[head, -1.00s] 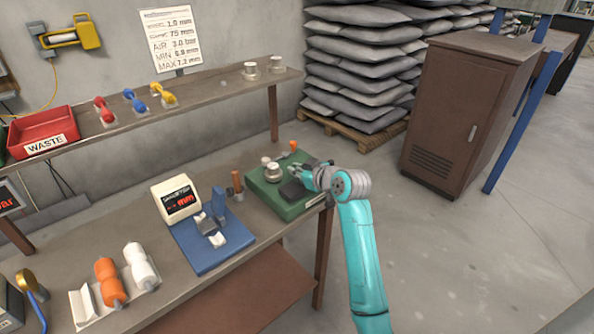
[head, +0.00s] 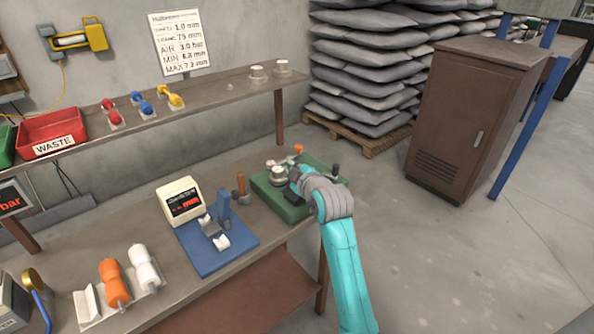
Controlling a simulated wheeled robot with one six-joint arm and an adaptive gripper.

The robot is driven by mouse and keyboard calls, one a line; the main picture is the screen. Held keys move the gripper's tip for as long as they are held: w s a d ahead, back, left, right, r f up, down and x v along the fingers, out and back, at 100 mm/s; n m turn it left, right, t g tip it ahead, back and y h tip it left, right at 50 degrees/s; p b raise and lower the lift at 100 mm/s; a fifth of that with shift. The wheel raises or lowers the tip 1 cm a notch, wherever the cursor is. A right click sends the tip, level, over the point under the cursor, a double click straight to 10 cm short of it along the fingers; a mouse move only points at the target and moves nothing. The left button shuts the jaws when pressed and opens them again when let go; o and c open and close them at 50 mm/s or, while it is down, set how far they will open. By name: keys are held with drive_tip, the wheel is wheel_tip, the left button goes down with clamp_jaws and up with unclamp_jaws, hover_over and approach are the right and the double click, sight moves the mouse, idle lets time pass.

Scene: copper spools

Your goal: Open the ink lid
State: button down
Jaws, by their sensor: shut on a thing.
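A green station (head: 270,196) lies at the far right end of the workbench. On it stands a silver round pot (head: 277,174), with an orange knob (head: 298,148) behind. A dark, lid-like piece (head: 292,196), apparently the ink lid, lies near the station's front right and is partly covered by my arm. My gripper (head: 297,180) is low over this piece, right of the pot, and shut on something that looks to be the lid. The fingertips are small and partly hidden by my wrist, so the exact contact is unclear.
A black-tipped post (head: 335,170) stands close behind and right of my wrist. A blue fixture (head: 216,240) and a wooden-handled tool (head: 240,187) are left of the station. The shelf (head: 215,98) runs above the bench's rear. The floor right of the bench is clear.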

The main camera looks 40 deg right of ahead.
drive_tip(key=shift+a+r+n+t+h, duration=0.15)
drive_tip(key=shift+a+n+h, duration=0.1)
drive_tip(key=shift+a+n, duration=0.3)
drive_tip(key=shift+a+r+n+t+h, duration=0.15)
drive_tip(key=shift+a+n+h, duration=0.1)
drive_tip(key=shift+a+n, duration=0.25)
drive_tip(key=shift+s+a+n+t+h, duration=0.1)
drive_tip(key=shift+a+n+t+h, duration=0.35)
drive_tip(key=shift+a+n, duration=0.55)
drive_tip(key=n, duration=0.1)
drive_tip(key=a+n, duration=0.1)
drive_tip(key=a+n+t, duration=0.1)
drive_tip(key=shift+f+h, duration=0.25)
drive_tip(key=shift+h, duration=0.1)
drive_tip(key=shift+a+f+n+t, duration=0.25)
drive_tip(key=shift+a+n, duration=0.2)
drive_tip(key=shift+n, duration=0.35)
drive_tip(key=shift+a+f+n+t, duration=0.1)
drive_tip(key=shift+a+n+t, duration=0.3)
drive_tip(key=shift+n, duration=0.35)
drive_tip(key=shift+a, duration=0.1)
drive_tip(key=c, duration=1.2)
unclamp_jaws()
drive_tip(key=shift+s, duration=0.1)
